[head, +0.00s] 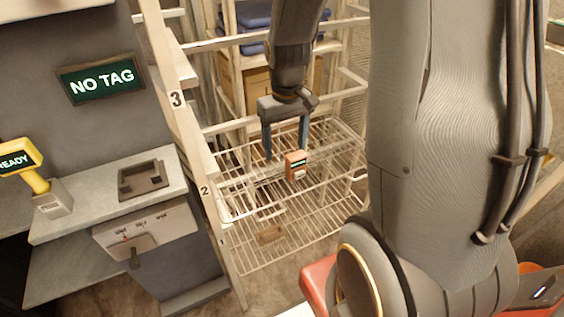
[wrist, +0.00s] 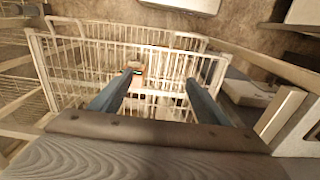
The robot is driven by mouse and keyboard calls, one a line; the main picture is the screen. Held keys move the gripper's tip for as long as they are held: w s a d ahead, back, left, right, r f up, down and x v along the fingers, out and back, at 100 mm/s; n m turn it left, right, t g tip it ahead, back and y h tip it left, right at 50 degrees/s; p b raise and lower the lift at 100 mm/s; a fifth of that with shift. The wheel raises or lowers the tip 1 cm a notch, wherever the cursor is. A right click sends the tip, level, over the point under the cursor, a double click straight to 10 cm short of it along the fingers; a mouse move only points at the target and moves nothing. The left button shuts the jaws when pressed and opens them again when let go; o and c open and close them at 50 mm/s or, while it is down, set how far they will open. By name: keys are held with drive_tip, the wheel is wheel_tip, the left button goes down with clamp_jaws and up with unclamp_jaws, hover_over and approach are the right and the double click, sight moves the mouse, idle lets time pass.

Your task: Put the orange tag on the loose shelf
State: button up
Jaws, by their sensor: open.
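The orange tag (head: 296,163) is a small block with a dark lit display and a pale lower part. It appears upright on the upper wire shelf (head: 335,135) of the white rack, at the level marked 2. My gripper (head: 286,152) points down over that shelf with its two blue fingers apart and nothing between them. The tag is just below the right fingertip in the head view. In the wrist view the tag (wrist: 138,68) shows beyond the left fingertip of my gripper (wrist: 161,77), partly hidden. I cannot tell whether finger and tag touch.
A rack post with level numbers (head: 178,110) stands left of my gripper. A grey counter with a square recess (head: 143,177), a "NO TAG" screen (head: 101,79) and a yellow "READY" reader (head: 20,158) are at left.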

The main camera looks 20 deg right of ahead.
drive_tip(key=s+a+r, duration=0.2)
drive_tip(key=s+a, duration=0.4)
drive_tip(key=s, duration=0.4)
drive_tip(key=shift+a+r, duration=0.35)
drive_tip(key=shift+r, duration=0.05)
drive_tip(key=shift+c, duration=0.5)
